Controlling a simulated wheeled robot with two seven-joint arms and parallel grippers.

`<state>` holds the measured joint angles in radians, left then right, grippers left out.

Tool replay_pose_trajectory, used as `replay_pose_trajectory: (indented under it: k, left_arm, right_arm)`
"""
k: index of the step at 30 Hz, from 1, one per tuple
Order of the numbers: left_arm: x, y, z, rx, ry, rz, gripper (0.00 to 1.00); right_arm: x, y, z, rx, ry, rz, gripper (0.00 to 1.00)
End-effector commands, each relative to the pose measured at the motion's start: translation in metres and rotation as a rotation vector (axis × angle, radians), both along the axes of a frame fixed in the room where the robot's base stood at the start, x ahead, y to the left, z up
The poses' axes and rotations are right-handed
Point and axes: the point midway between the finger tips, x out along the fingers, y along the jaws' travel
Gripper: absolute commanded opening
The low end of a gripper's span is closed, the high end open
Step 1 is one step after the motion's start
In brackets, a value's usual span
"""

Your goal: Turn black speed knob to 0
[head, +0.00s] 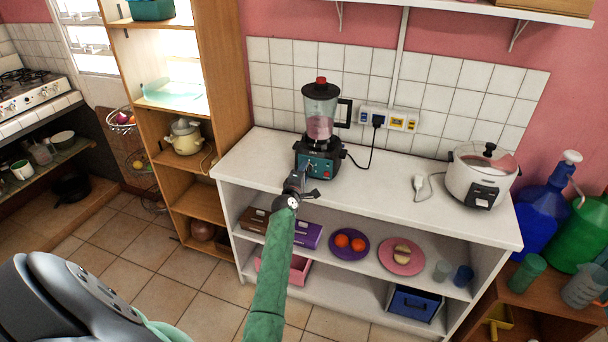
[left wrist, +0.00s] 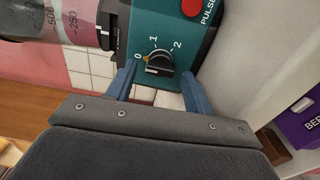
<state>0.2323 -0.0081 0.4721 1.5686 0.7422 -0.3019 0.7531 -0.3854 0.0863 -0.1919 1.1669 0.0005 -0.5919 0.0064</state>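The black speed knob (left wrist: 159,63) sits on the teal front panel of the blender (head: 320,128), with white marks 0, 1 and 2 around it. In the left wrist view a small orange mark shows on the knob's side near the 0; its exact setting is hard to tell. My left gripper (head: 300,183) is in front of the blender base in the head view. In the left wrist view its two blue fingers (left wrist: 158,80) are apart, one on each side of the knob, with nothing held. Contact with the knob cannot be told. My right gripper is out of view.
The blender stands on a white counter (head: 400,195) near the tiled wall. A rice cooker (head: 480,178) stands to the right, and a cord runs to the wall sockets (head: 388,119). A red PULSE button (left wrist: 191,7) is near the knob. Plates and boxes fill the shelf below.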

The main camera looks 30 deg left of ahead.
Motion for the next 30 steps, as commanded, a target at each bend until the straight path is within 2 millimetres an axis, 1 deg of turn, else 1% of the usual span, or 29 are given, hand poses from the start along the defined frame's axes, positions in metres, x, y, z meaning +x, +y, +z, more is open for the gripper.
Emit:
replay_pose_trajectory:
  k: [7, 10, 12, 15, 21, 25, 30]
  left_arm:
    - [0.000, 0.000, 0.000, 0.001, 0.000, 0.000, 0.51]
    - [-0.005, -0.002, -0.001, 0.000, 0.000, -0.001, 0.51]
    - [-0.012, -0.004, -0.002, 0.000, 0.000, -0.001, 0.51]
    - [-0.027, -0.007, -0.003, 0.000, -0.001, 0.001, 0.51]
    - [-0.056, -0.015, -0.003, 0.001, 0.000, 0.001, 0.51]
    - [-0.069, -0.018, -0.002, 0.000, -0.001, 0.000, 0.51]
    - [-0.075, -0.020, 0.000, 0.000, -0.001, 0.000, 0.51]
  right_arm:
    - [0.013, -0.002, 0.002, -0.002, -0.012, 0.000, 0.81]
    - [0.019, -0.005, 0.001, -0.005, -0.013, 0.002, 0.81]
    - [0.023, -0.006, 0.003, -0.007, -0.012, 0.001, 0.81]
    - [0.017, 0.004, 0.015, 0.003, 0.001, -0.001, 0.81]
    - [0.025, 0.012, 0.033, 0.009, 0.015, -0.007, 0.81]
    - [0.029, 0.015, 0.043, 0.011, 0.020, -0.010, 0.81]
    - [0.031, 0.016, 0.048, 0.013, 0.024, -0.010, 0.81]
